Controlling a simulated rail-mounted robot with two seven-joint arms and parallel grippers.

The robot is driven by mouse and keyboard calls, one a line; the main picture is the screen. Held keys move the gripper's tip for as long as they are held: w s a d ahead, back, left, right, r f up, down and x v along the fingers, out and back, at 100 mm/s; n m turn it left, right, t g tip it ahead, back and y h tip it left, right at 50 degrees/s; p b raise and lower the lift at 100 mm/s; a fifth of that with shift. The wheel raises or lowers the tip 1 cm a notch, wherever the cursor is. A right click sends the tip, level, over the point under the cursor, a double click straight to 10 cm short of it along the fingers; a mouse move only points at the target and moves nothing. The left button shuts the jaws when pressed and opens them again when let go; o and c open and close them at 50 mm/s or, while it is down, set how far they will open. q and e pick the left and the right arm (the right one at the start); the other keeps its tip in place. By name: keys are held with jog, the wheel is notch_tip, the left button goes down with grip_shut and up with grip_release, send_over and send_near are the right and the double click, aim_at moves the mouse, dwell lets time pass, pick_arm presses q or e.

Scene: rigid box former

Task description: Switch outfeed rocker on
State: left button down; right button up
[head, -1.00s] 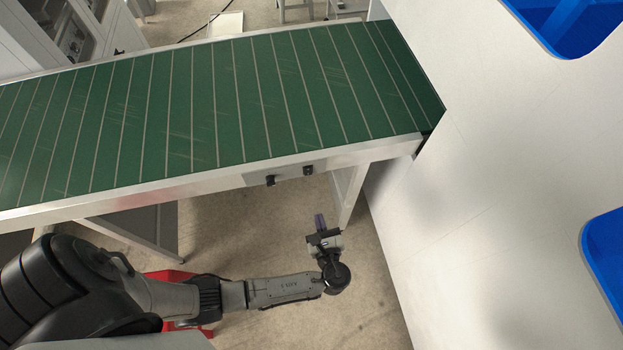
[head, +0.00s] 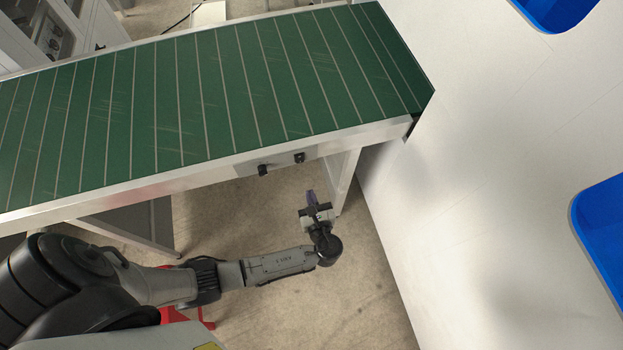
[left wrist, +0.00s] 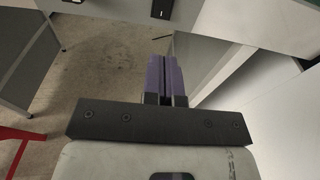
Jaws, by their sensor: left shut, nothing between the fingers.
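The conveyor's side panel (head: 280,165) carries two small black controls, a left one (head: 263,170) and a right one (head: 299,158). In the left wrist view, a black rectangular control (left wrist: 161,9) with a small light mark shows at the top edge, above the fingertips; it looks like the rocker. Which way it is tipped is too small to tell. My left gripper (head: 311,197) is below the right control, apart from the panel. Its purple fingers (left wrist: 165,72) are shut and empty, pointing toward the panel. My right gripper is not in view.
The green conveyor belt (head: 200,100) runs above the panel. A conveyor leg (head: 344,180) stands just right of my left gripper, with a large white surface (head: 470,200) beyond it. Blue bins (head: 603,235) are at the right. A red object (head: 185,318) lies low, near my left arm.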

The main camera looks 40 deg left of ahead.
aim_at(300, 162)
pick_arm(q)
jog(key=x, duration=1)
jog(key=shift+w+a, duration=0.2)
jog(key=shift+a, duration=0.1)
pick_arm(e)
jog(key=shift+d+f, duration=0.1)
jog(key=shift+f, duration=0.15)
